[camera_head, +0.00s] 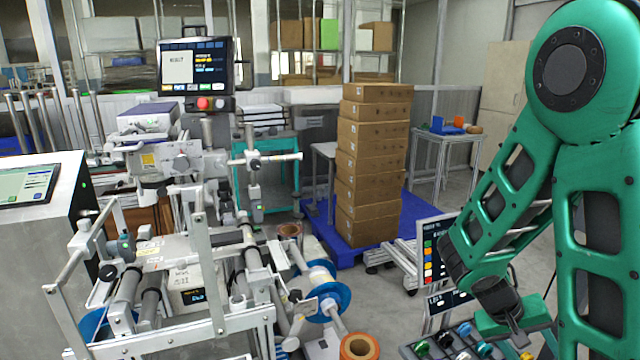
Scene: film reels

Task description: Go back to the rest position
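My green arm comes down on the right side of the head view and folds toward the lower right. Its dark end, my gripper (515,325), is low at the right, above a control panel with coloured knobs (455,345). The fingers are small and dark, so I cannot tell whether they are open or shut, or whether they touch the panel. A film reel with blue flanges (334,301) sits on a shaft of the machine. A brown roll (360,346) is at the shaft's near end, well left of my gripper.
A metal film machine (190,340) with rollers fills the lower left. A tall stack of cardboard boxes (372,170) stands on a blue pallet (412,212) in the middle. A small table (447,140) is behind my arm. Grey floor shows between pallet and arm.

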